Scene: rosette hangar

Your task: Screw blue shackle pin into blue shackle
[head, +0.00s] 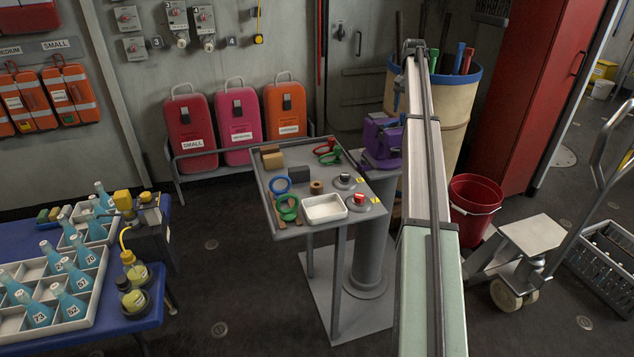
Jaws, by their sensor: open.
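A blue ring-shaped piece (280,185), which looks like the blue shackle, lies near the left edge of the grey stand table (318,237). I cannot make out a separate blue pin at this size. My arm rises from the bottom right and passes in front of the right side of the scene. Its far end is narrow and partly hidden, and I cannot pick out gripper fingers there. Nothing is visibly touching the blue shackle.
A green ring piece (288,208) and a white tray (324,209) lie near the blue shackle. A purple vise (382,140) stands behind right. A blue table (176,215) with bottles is at left; a red bucket (476,210) is at right.

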